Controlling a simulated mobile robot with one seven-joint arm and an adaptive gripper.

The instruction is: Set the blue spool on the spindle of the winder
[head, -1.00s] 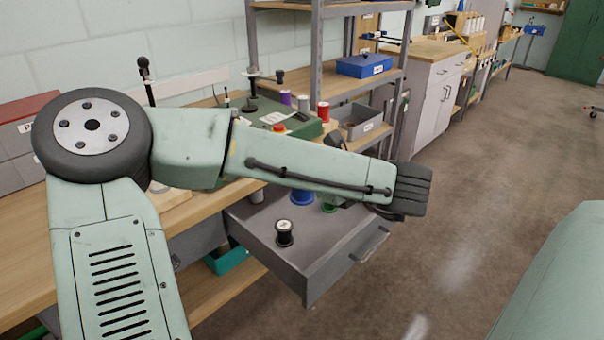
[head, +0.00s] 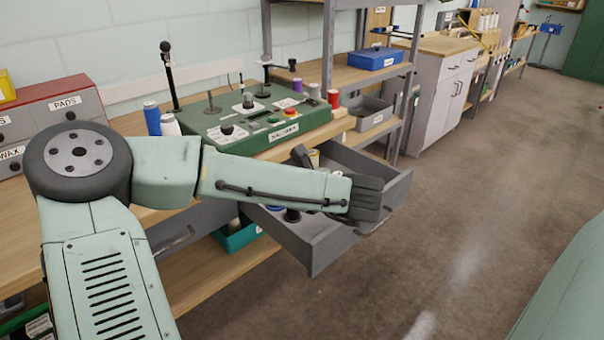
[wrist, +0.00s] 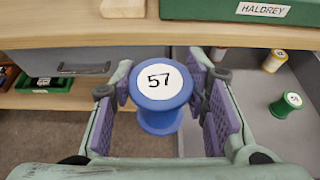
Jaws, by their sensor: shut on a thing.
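The blue spool (wrist: 160,88), its pale top marked 57, stands between the two purple-lined fingers of my gripper (wrist: 161,76) in the wrist view. The gripper is shut on it, in front of the bench edge. In the head view my forearm hides most of the gripper; a bit of blue (head: 275,208) shows below it, and I cannot tell whether it is the held spool. The green winder (head: 255,142) stands on the bench, with a thin bare upright pin, seemingly the spindle (head: 211,102), near its left end.
The open grey drawer (head: 318,255) holds a green spool (wrist: 285,105), a yellow spool (wrist: 274,61) and a black spool (head: 292,216). A blue-topped spool (head: 152,118) and a white one (head: 170,126) stand left of the winder. A tall black rod (head: 169,76) rises behind them.

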